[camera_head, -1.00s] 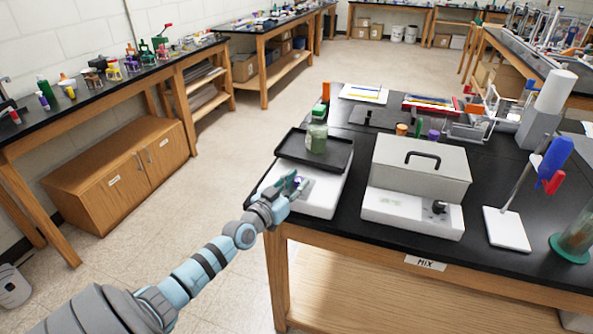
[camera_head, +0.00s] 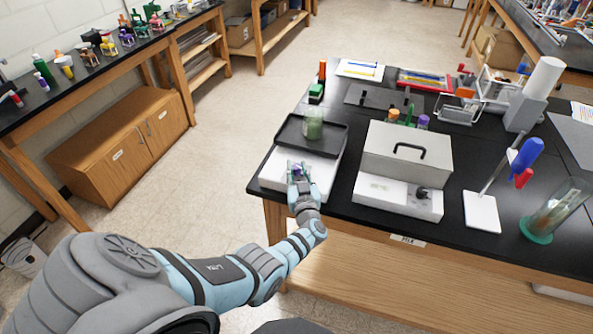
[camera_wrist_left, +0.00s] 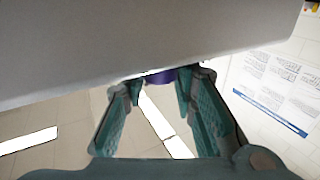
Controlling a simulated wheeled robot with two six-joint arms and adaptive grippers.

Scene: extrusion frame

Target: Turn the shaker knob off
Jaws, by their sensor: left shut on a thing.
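The shaker is a white box (camera_head: 275,172) with a black tray (camera_head: 334,143) on top, at the front left of the black bench. A green jar (camera_head: 313,125) stands upright on the tray. My left gripper (camera_head: 297,170) is at the shaker's front face, its fingers around the small purple knob and shut on it. In the left wrist view the purple knob (camera_wrist_left: 160,77) shows between the fingertips (camera_wrist_left: 160,86), below the white shaker body (camera_wrist_left: 130,35). Most of the knob is hidden, so its setting cannot be read. My right gripper is out of view.
A grey box-shaped device (camera_head: 405,152) with a black dial stands just right of the shaker. A stand with a white base (camera_head: 481,211) and a glass cylinder (camera_head: 556,208) are farther right. Open floor lies left of the bench.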

